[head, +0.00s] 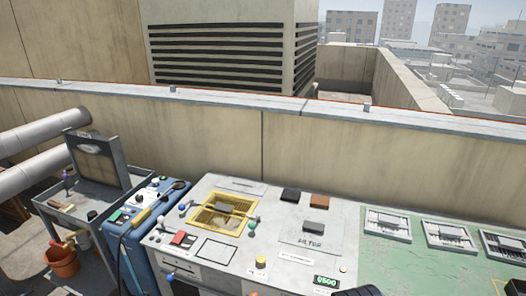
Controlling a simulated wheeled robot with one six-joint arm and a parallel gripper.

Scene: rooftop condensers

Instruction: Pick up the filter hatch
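No part is clearly marked as the filter hatch. A yellow-framed opening (250,207) with a grating-like, brownish inside sits in the grey bench top. A grey upright frame with a tan panel (96,160) stands on the cart at the left. I cannot tell which of these is the hatch. My gripper cannot be made out; only dark shapes cut off at the bottom edge show.
The grey bench (215,185) also carries small knobs, a red block (183,239) and a green display (326,281). A blue unit (135,222) stands between it and the cart (53,213). A green surface (390,262) with framed vents lies right. A parapet (330,150) runs behind.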

